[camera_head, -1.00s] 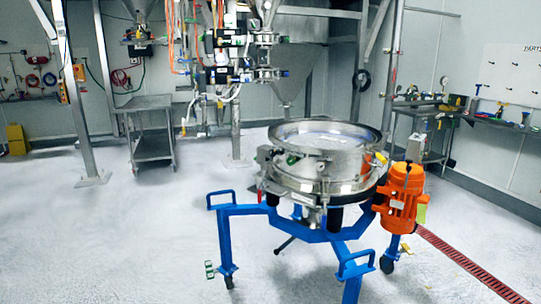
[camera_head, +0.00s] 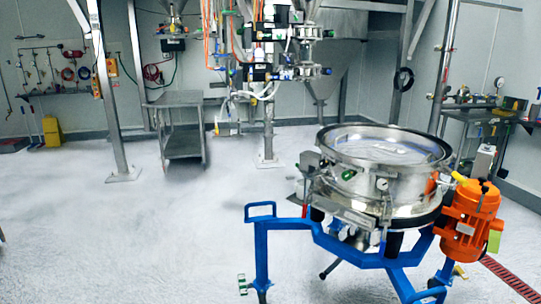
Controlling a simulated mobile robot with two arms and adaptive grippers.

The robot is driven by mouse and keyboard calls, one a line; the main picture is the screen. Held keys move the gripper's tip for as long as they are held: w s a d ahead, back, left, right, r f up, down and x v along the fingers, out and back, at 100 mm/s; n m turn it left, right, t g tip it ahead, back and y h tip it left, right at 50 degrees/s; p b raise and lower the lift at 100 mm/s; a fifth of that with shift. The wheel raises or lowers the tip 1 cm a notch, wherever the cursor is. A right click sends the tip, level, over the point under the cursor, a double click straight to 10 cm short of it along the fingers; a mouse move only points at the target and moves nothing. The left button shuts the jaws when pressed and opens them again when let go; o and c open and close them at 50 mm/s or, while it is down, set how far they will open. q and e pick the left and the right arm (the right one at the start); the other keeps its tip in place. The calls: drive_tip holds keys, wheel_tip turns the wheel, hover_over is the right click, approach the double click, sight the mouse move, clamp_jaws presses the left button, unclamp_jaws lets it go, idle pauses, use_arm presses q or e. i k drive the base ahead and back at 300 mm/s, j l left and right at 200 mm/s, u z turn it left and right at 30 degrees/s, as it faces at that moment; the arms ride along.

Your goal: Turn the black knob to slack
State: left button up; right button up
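The powder sifter (camera_head: 388,190) is a round steel drum on a blue wheeled frame (camera_head: 262,250), right of the middle. Its clear lid shows a bright top. A latch-like metal bracket (camera_head: 318,172) with a green part (camera_head: 349,176) sits on its left front side. A small round gauge-like part (camera_head: 382,184) is on the front. A dark lever-like piece (camera_head: 329,271) sticks out low under the drum. I cannot tell which part is the black knob; at this distance it is too small to make out. Neither of my grippers is in view.
An orange motor (camera_head: 470,218) hangs on the sifter's right side. A grey metal table (camera_head: 181,135) and a steel post (camera_head: 107,90) stand behind at left. A workbench (camera_head: 490,113) lines the right wall. The white floor (camera_head: 120,240) at left is wide open.

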sight(323, 163)
drive_tip(key=i+j+u, duration=0.4)
drive_tip(key=i, duration=0.25)
drive_tip(key=i+u, duration=0.45)
drive_tip(key=i, duration=0.25)
drive_tip(key=i+z, duration=0.35)
drive_tip(key=i+j+z, duration=0.2)
drive_tip(key=z, duration=0.15)
drive_tip(key=i+j+z, duration=0.4)
drive_tip(key=i+l, duration=0.05)
drive_tip(key=l, duration=0.05)
